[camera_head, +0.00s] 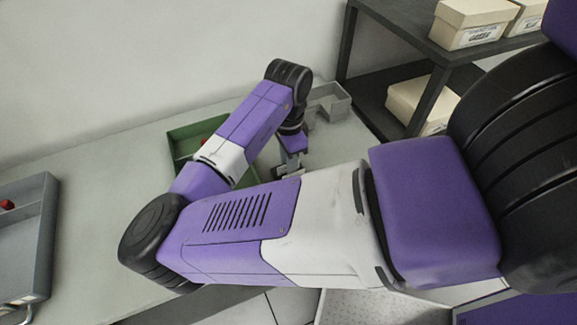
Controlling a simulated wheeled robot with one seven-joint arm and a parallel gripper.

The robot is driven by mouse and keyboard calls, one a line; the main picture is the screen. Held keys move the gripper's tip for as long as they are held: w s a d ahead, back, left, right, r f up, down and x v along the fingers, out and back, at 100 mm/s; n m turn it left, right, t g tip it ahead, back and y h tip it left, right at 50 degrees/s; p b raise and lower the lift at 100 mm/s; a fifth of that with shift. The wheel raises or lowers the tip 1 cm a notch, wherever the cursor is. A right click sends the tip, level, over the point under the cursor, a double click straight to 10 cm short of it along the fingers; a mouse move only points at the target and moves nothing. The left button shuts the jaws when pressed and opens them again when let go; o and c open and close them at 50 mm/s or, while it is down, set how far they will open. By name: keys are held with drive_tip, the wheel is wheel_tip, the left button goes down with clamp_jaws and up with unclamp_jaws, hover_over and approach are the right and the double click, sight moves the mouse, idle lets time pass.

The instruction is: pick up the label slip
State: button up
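My gripper (288,171) points down over the table, near the right end of a green tray (190,130). It is small and partly hidden by my own arm, so I cannot tell whether its fingers are open or shut, or hold anything. I cannot make out a label slip. My arm covers much of the green tray and the table in front of it.
The pale table (100,165) is bare left of the green tray. A grey tray (47,235) with a red item lies at the left edge. A small grey bin (335,103) stands behind my gripper. A dark shelf (400,25) at the right holds cream boxes (470,22).

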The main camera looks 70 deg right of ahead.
drive_tip(key=shift+f, duration=0.45)
clamp_jaws()
drive_tip(key=shift+r, duration=0.15)
